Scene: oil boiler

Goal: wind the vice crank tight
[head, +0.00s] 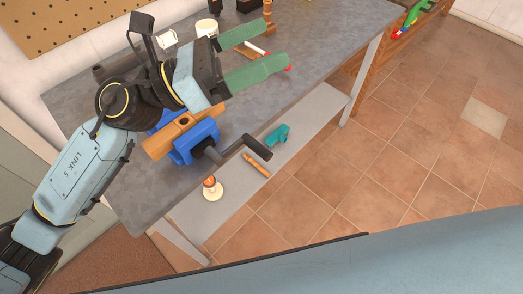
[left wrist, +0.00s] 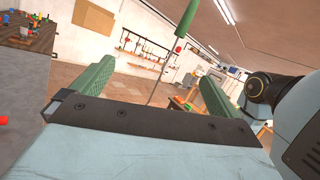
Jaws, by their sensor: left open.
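A blue vice (head: 196,140) sits at the front edge of the grey workbench and is clamped around a wooden block (head: 164,138). Its crank (head: 231,148) sticks out past the bench edge and ends in a dark handle (head: 257,147). My left gripper (head: 262,54) has green fingers spread apart with nothing between them. It is above the bench, up and to the right of the crank, apart from it. Its green fingers also show in the left wrist view (left wrist: 152,85), which looks across the room and does not show the vice. My right gripper is in neither view.
The workbench (head: 300,45) carries a white cup (head: 207,27) and a red-tipped tool near my left fingers. A lower shelf (head: 310,118) holds a teal tool (head: 278,135) and an orange-handled one (head: 256,165). Tiled floor (head: 400,150) is open to the right.

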